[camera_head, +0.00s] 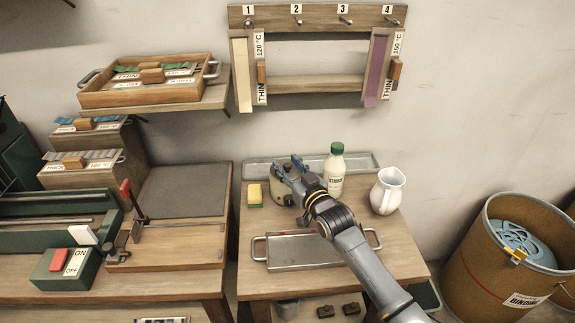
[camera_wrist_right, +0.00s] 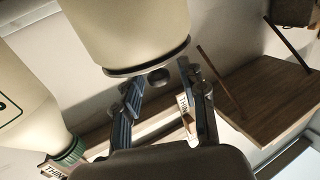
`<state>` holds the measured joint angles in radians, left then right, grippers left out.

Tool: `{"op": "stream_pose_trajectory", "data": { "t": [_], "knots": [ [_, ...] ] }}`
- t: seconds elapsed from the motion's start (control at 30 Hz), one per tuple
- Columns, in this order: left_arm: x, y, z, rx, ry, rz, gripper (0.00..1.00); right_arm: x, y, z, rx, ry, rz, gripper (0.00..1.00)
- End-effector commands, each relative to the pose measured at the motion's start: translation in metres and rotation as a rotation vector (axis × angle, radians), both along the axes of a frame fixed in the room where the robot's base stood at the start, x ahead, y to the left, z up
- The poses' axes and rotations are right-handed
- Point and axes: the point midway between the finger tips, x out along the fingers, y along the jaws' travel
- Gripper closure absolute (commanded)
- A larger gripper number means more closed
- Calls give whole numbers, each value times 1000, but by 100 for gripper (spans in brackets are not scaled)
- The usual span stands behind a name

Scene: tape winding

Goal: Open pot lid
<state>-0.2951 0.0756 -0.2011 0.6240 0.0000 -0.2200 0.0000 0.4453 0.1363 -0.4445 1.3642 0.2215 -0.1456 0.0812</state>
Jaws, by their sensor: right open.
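The cream pot (camera_head: 280,186) stands at the back of the right-hand table, partly hidden by my right gripper (camera_head: 288,168). In the wrist view the pot (camera_wrist_right: 125,30) appears upside down. Its lid shows as a dark-edged rim (camera_wrist_right: 115,72) with a small dark knob (camera_wrist_right: 158,77). The lid sits on the pot. The two fingers of my right gripper (camera_wrist_right: 161,82) are apart, one on each side of the knob. I see a gap between the fingers and the knob. My left gripper is not in view.
A green-capped bottle (camera_head: 334,172) and a white pitcher (camera_head: 387,191) stand right of the pot, close to my right arm. A yellow sponge (camera_head: 254,194) lies to its left. A metal tray (camera_head: 290,252) is in front. A long tray (camera_head: 258,167) lies behind.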

Motion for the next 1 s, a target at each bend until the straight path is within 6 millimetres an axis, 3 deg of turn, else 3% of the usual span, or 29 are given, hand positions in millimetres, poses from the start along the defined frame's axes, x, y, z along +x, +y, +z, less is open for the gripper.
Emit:
{"op": "stream_pose_trajectory", "data": {
  "t": [0.37, 0.57, 0.6, 0.87, 1.0],
  "knots": [
    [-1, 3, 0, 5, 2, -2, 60, 5, 2, 0, 0, 1, 0, 58],
    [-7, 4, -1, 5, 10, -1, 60, 5, 2, 0, 0, 1, 0, 97],
    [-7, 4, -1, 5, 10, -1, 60, 5, 2, 0, 0, 1, 0, 100],
    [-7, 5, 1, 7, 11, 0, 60, 5, 2, 1, -1, 4, 0, 100],
    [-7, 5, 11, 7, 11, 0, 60, 6, 2, 5, -1, 28, 0, 100]
  ]
}}
